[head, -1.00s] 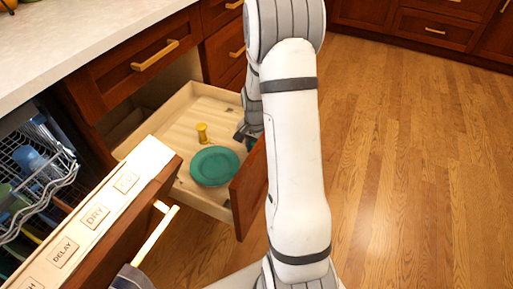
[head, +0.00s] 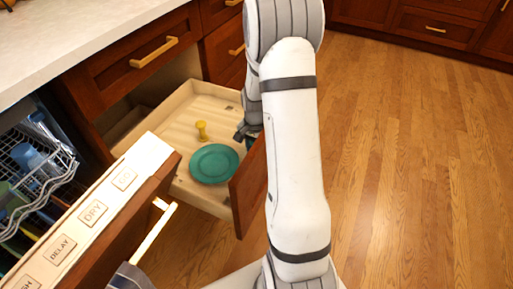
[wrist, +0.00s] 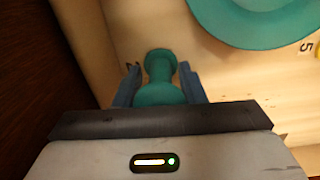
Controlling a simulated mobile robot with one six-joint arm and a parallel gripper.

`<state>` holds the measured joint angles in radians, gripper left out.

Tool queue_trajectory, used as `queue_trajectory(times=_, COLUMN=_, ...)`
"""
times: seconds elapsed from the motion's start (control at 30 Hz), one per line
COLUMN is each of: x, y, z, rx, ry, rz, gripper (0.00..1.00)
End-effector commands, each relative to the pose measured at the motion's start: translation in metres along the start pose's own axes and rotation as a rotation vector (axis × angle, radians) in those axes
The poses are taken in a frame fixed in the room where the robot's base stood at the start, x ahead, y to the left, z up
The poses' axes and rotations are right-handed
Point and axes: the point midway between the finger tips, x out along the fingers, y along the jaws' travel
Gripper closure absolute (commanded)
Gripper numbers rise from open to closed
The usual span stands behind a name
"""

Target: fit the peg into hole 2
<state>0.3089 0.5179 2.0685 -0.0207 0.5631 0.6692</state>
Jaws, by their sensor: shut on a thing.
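In the wrist view, a teal peg (wrist: 160,68) with a round flanged end sits between the two fingers of my gripper (wrist: 159,77). The gripper is shut on it. In the head view, my gripper (head: 246,132) is low inside the open drawer, near its right side, mostly hidden by my arm; the teal peg cannot be made out clearly there. I cannot tell whether the peg touches the drawer floor. Hole 2 is not identifiable in either view. A "5" label (wrist: 306,47) shows at the wrist view's right edge.
A teal plate (head: 214,164) lies in the drawer (head: 184,108), left of my gripper; its edge also shows in the wrist view (wrist: 255,32). A yellow peg (head: 201,131) stands behind the plate. The dishwasher door (head: 105,205) is open at front left.

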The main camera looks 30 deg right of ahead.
Motion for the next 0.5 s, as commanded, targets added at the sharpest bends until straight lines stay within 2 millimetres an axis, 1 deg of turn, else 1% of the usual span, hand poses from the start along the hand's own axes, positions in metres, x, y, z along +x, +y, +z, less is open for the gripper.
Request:
queue_trajectory(times=0.3, x=0.0044, y=0.0000, z=0.0001, rx=0.000, ry=0.000, rz=0.000, gripper=0.86)
queue_trajectory(times=0.33, x=0.0043, y=-0.0001, z=0.0001, rx=0.000, ry=0.000, rz=0.000, gripper=0.63)
queue_trajectory(times=0.5, x=0.0039, y=0.0000, z=0.0001, rx=0.000, ry=0.000, rz=0.000, gripper=0.49)
